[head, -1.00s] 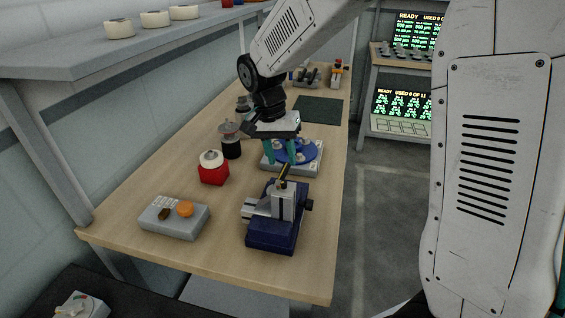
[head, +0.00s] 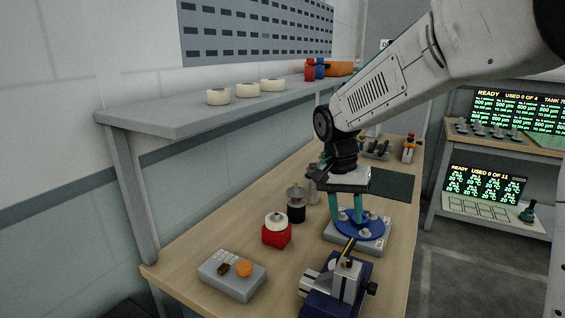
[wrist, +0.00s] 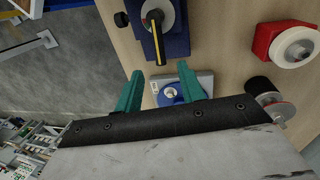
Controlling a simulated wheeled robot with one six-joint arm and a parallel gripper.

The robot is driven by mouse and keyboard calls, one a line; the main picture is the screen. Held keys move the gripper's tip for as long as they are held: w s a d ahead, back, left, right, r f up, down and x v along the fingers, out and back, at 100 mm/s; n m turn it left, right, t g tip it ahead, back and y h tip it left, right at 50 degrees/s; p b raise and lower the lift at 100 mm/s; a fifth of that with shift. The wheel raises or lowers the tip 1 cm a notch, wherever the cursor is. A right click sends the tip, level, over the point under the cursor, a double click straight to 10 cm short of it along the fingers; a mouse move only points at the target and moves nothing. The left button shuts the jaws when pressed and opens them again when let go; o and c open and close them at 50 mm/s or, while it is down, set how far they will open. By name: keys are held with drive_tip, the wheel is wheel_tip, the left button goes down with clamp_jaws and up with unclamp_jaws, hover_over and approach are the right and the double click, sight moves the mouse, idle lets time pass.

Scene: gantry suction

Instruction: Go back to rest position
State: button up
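My gripper (head: 361,207) is above the wooden workbench, pointing down, with its two teal fingers apart and nothing visible between them. In the head view it appears over a grey device with a round blue plate (head: 371,231). In the wrist view, the gripper (wrist: 160,82) shows both teal fingers spread, with the blue plate (wrist: 172,92) partly hidden beyond them. Whether the fingertips touch the plate cannot be told.
A blue vise-like fixture (head: 335,290) with a yellow-black rod stands in front. A red block with a white roll (head: 277,231), a dark jar (head: 296,207) and a grey box with an orange knob (head: 232,274) are at left. A shelf (head: 190,118) overhangs the bench's left side.

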drive_tip(key=s+d+r+n+t, duration=0.1)
drive_tip(key=s+d+n, duration=0.1)
drive_tip(key=s, duration=0.7)
drive_tip(key=s+d+r+n+t+y, duration=0.1)
drive_tip(key=s+d+r+n, duration=0.1)
drive_tip(key=s, duration=0.7)
drive_tip(key=s+d+r+n, duration=0.1)
drive_tip(key=s+d+n, duration=0.1)
drive_tip(key=s, duration=0.8)
drive_tip(key=shift+d+r+n+t+y, duration=0.3)
drive_tip(key=shift+d+t, duration=0.1)
drive_tip(key=shift+d, duration=0.3)
